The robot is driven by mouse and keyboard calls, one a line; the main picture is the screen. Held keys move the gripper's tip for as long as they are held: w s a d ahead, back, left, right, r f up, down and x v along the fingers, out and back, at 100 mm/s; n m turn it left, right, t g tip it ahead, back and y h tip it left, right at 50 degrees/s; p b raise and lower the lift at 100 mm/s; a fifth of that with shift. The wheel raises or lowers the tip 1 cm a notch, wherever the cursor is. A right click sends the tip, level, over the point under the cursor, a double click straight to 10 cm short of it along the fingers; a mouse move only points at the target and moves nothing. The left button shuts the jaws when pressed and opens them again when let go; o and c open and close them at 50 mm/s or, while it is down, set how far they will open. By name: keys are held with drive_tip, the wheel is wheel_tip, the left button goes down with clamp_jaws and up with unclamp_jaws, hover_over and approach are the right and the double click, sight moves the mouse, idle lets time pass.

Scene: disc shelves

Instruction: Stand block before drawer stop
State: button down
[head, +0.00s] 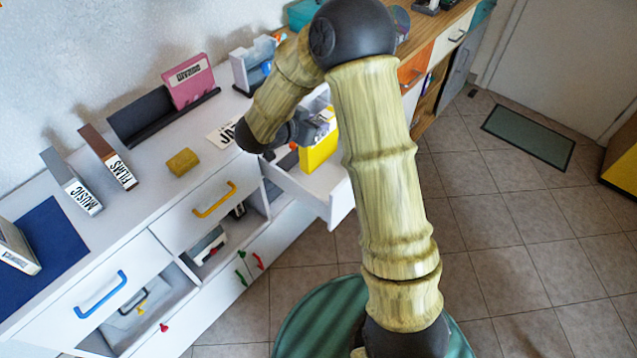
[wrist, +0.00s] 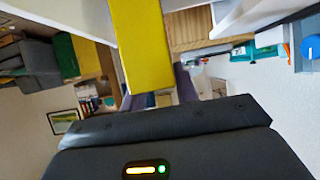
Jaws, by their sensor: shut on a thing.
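A yellow block (head: 318,153) is held in my gripper (head: 320,127), over the open white drawer (head: 338,203) at the right end of the white cabinet. My gripper is shut on the block's upper part; my arm hides part of the gripper and drawer. In the wrist view the yellow block (wrist: 145,50) extends from the dark gripper body toward the upper edge. I cannot tell whether the block touches the drawer. I cannot make out a drawer stop.
On the cabinet top are a tan sponge-like block (head: 183,162), FILMS (head: 108,158) and MUSIC (head: 74,183) holders, a pink case (head: 188,82) on a dark rack, and a blue mat (head: 45,245). Tiled floor (head: 500,240) is open to the right.

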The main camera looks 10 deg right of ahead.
sight(315, 151)
drive_tip(key=shift+f+b, duration=0.45)
drive_tip(key=shift+f, duration=2.7)
drive_tip(key=shift+f, duration=1.85)
drive_tip(key=shift+f, duration=0.15)
drive_tip(key=c, duration=1.1)
unclamp_jaws()
drive_tip(key=shift+o, duration=0.2)
